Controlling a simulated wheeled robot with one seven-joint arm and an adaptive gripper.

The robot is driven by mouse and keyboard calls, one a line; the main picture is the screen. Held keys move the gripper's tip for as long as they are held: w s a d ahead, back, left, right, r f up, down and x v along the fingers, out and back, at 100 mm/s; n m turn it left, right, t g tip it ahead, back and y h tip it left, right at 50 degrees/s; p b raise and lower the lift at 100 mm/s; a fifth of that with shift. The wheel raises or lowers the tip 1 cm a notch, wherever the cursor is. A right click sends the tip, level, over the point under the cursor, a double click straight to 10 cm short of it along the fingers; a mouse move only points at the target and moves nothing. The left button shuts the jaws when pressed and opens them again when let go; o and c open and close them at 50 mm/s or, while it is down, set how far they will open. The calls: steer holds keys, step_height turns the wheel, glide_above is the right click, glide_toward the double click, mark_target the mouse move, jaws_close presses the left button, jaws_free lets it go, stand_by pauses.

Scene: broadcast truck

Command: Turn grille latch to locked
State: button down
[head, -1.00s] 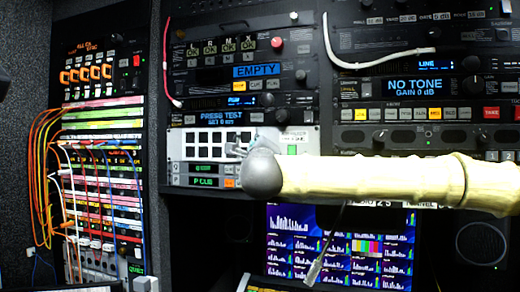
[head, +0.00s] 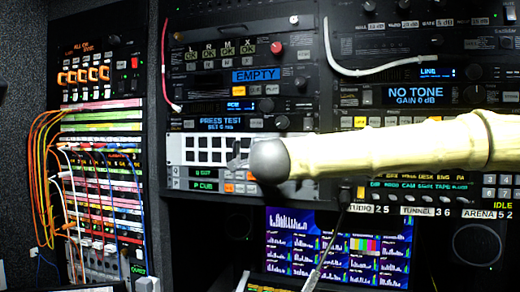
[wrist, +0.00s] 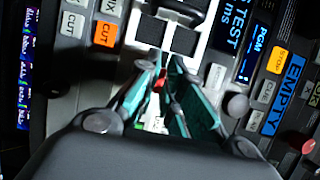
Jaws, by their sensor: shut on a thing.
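The grille is a white panel (head: 176,153) with rows of black windows, at mid-height in the middle rack in the head view. Its white frame and black windows also show at the top of the wrist view (wrist: 150,30). My gripper (wrist: 163,88) has its teal-lined fingers closed in at the grille's edge, with a small red piece (wrist: 158,84) between the tips. I take this to be part of the grille latch; the fingers hide most of it, so its angle cannot be read. In the head view my arm's rounded grey end covers the grille's right end.
Lit buttons and knobs crowd around the grille, with the EMPTY unit (head: 257,75) above. A monitor (head: 335,245) stands below. Orange patch cables (head: 42,165) hang at the left. A white cable (head: 385,71) loops at the upper right.

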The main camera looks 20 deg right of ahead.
stand_by(0.4)
steer(key=c, duration=1.6)
jaws_free()
steer(key=shift+o, duration=0.2)
steer(key=v, duration=1.2)
